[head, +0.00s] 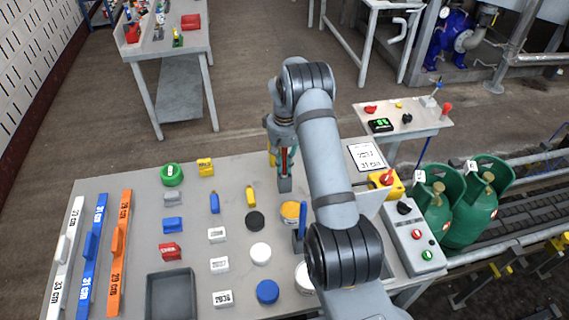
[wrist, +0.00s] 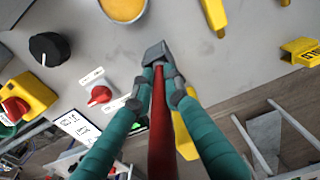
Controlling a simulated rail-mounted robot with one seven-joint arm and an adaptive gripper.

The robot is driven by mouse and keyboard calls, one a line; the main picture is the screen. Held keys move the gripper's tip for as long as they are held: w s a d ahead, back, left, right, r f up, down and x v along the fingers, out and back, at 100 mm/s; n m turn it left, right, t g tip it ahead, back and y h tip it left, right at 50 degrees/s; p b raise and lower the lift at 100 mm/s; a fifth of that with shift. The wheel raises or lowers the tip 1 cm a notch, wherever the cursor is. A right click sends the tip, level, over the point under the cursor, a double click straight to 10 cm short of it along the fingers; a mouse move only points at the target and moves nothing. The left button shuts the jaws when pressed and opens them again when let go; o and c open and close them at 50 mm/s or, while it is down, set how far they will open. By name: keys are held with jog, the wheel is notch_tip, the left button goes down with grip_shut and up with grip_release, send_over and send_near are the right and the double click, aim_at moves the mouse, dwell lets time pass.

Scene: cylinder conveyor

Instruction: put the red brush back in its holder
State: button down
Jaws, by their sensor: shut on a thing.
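The red brush (head: 284,160) is held between the fingers of my gripper (head: 283,147), above the back edge of the table. In the wrist view the long red brush (wrist: 160,125) runs between the two green fingers of my gripper (wrist: 165,88). A small grey holder (head: 284,185) stands directly below the brush; it also shows beyond the fingertips in the wrist view (wrist: 155,52). The brush's far end meets the holder in the picture, but I cannot tell whether it is inside. A blue brush (head: 303,215) stands upright in another grey holder (head: 298,243), partly behind my arm.
The grey table (head: 140,250) bears several blocks, lids and labelled bars on the left. An orange-topped tub (head: 290,212) and a black disc (head: 255,220) lie in front of the holder. A white sign (head: 366,155) and a yellow box with a red knob (head: 387,181) stand right.

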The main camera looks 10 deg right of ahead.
jog(key=shift+f+b, duration=0.3)
jog(key=shift+f, duration=0.1)
jog(key=c, duration=1.8)
grip_release()
jog(key=shift+o, duration=0.7)
notch_tip(320, 180, up, 12)
jog(key=shift+r, duration=0.1)
